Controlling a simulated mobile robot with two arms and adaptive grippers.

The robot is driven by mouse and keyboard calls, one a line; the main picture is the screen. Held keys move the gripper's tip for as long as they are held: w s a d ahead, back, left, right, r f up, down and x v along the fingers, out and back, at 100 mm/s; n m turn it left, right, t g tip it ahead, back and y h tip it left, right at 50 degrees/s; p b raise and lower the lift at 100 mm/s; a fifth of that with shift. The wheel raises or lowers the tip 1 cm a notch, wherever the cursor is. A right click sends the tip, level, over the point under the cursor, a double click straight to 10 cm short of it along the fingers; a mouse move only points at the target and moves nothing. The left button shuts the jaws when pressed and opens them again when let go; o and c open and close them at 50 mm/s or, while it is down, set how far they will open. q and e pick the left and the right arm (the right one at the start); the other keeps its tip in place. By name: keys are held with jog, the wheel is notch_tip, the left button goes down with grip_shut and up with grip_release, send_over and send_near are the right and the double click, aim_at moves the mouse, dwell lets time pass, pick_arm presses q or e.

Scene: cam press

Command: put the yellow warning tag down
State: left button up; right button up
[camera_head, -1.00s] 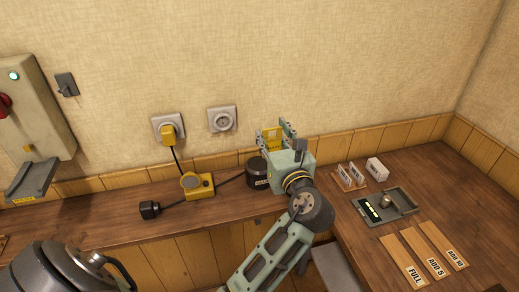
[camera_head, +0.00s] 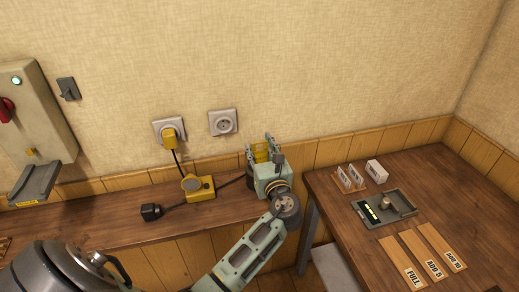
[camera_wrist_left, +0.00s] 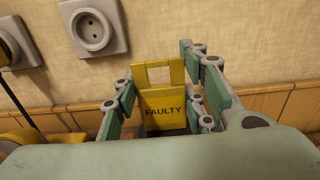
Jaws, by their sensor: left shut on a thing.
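The yellow warning tag (camera_wrist_left: 163,112) reads FAULTY in the left wrist view and has an open frame-like top. It also shows in the head view (camera_head: 261,152). My left gripper (camera_head: 262,150) is shut on the tag, with its fingers on both sides of it. It holds the tag upright above the back of the wooden counter, near the wall. In the left wrist view, the gripper's green body hides the tag's lower edge, so I cannot tell whether it touches the counter. My right gripper does not show.
A yellow device (camera_head: 199,189) with a cable and black connector (camera_head: 151,211) sits left of the gripper. A dark round container (camera_head: 250,180) is mostly hidden behind the gripper. Wall sockets (camera_head: 223,122) are above. The right table holds a grey scale tray (camera_head: 399,203) and labelled wooden strips (camera_head: 441,247).

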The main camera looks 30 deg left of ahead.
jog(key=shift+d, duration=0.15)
pick_arm(q)
jog(key=shift+f, duration=0.15)
jog(key=o, duration=1.1)
jog(key=shift+o, duration=0.2)
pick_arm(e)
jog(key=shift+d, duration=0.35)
pick_arm(q)
jog(key=shift+r, duration=0.2)
jog(key=shift+s+d+f, duration=0.1)
jog(key=shift+s+d, duration=0.1)
jog(key=shift+d, duration=0.05)
jog(key=b+v, duration=0.2)
jog(key=v, duration=0.9)
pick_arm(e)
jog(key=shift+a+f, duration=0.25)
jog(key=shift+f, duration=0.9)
